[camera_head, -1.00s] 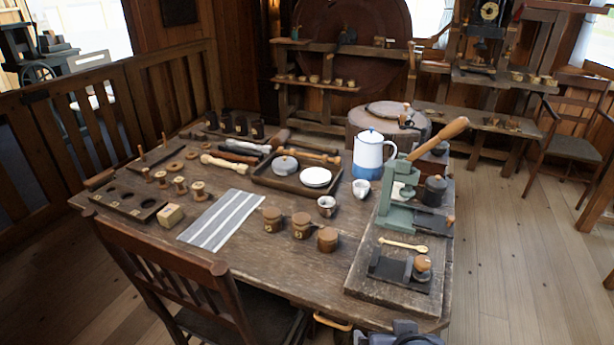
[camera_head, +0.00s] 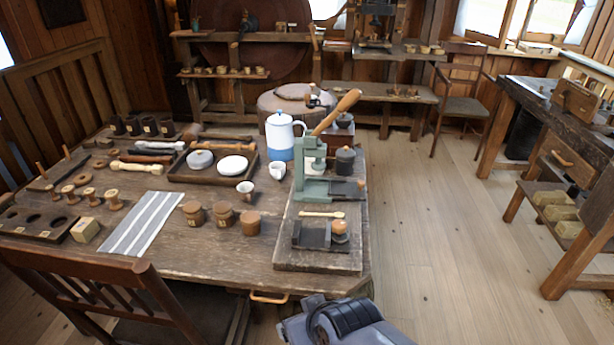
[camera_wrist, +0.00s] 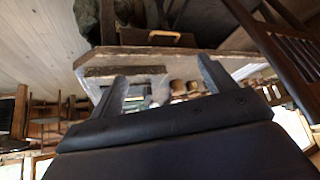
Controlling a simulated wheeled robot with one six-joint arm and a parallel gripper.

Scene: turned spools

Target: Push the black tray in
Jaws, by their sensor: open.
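A black tray (camera_head: 347,189) sticks out to the right from the base of the green press (camera_head: 308,178), on a worn wooden board (camera_head: 284,250) at the table's right end. A second flat black piece (camera_head: 310,236) lies nearer the front of this board, with a wooden-knobbed tamper (camera_head: 340,230) on it. My gripper (camera_wrist: 164,84) shows in the wrist view with its two fingers apart and nothing between them. It is below and in front of the table's edge, apart from the tray. I cannot clearly make out the tray in the wrist view.
The press's lever (camera_head: 338,112) rises up to the right. A white and blue pot (camera_head: 280,135) and dark jar (camera_head: 345,160) stand close by. A chair (camera_head: 100,290) stands at the table's front left. The floor (camera_head: 430,220) right of the table is clear up to a workbench.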

